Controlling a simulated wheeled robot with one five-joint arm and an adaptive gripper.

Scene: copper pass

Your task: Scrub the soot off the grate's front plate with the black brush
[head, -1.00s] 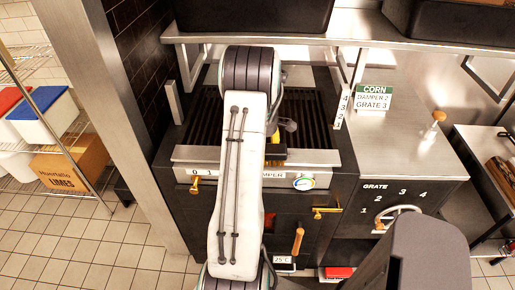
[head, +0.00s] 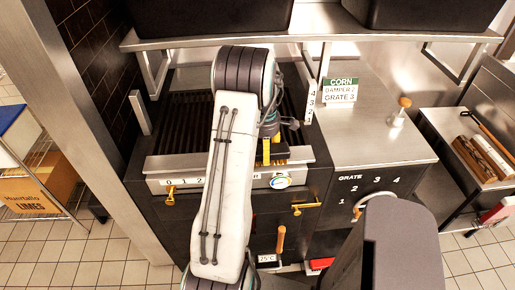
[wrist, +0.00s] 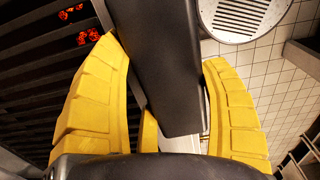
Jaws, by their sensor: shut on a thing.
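My gripper (head: 273,152) has yellow fingers and hangs over the front right part of the dark-barred grate (head: 188,108), close behind its steel front plate (head: 165,163). In the wrist view my gripper (wrist: 165,110) is shut on a long black block, which I take to be the black brush (wrist: 172,65). Its bristles are not visible, so I cannot tell whether it touches the plate. My arm hides the middle of the plate in the head view. I cannot make out soot on the part that shows.
Red embers (wrist: 85,36) glow between the grate bars. A steel shelf (head: 330,22) runs above the back. A steel counter with a corn sign (head: 340,91) and the grate handwheel (head: 372,201) stand to the right. A side shelf (head: 455,135) holds wood pieces.

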